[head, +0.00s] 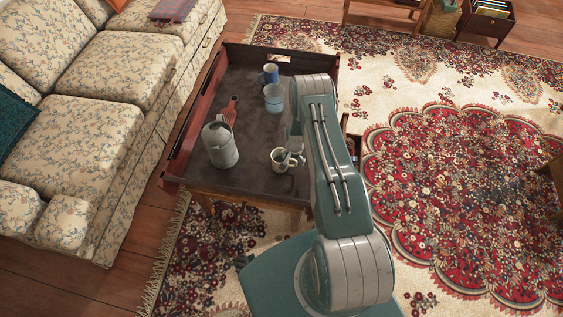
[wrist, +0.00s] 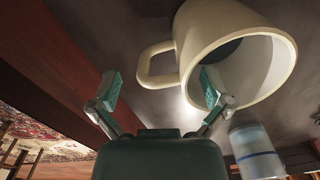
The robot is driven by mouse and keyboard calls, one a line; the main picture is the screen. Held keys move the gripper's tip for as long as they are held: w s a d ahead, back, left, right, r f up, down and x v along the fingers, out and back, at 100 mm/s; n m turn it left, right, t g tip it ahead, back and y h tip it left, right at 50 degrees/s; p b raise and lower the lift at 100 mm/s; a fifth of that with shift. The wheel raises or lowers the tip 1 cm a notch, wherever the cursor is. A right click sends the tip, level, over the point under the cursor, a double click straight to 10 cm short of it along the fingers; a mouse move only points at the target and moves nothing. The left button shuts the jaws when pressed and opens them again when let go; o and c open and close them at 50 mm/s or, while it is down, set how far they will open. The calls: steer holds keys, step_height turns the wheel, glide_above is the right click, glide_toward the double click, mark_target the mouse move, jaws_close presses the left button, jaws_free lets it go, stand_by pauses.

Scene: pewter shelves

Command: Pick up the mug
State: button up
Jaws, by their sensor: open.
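A cream mug (head: 279,163) stands on the dark top of the low tray table (head: 250,185), near its front right part. It fills the upper right of the wrist view (wrist: 233,52), with its handle toward the left and its opening visible. My gripper (head: 292,158) is at the mug in the head view, partly covering it. In the wrist view my gripper (wrist: 160,85) is open. The handle appears between the two fingers, and the right finger overlaps the mug's rim and opening. I cannot tell whether either finger touches it.
A grey pitcher (head: 221,148) stands left of the mug, with a red object (head: 230,111) behind it. A light blue cup (head: 274,98) and a blue mug (head: 268,75) stand farther back. The table has raised edges. A floral sofa (head: 110,70) is left.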

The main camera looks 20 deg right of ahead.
jaws_close()
steer(key=shift+r, duration=0.2)
steer(key=shift+w+r, duration=0.1)
steer(key=shift+r, duration=0.15)
step_height(320, 180, up, 2)
steer(key=shift+r, duration=0.15)
steer(key=w+d+r, duration=0.2)
steer(key=w+r, duration=0.3)
steer(key=w, duration=0.1)
steer(key=w+d+r, duration=0.3)
steer(key=w+r, duration=0.2)
steer(key=w, duration=0.1)
steer(key=shift+w+d, duration=0.3)
steer(key=shift+w, duration=0.1)
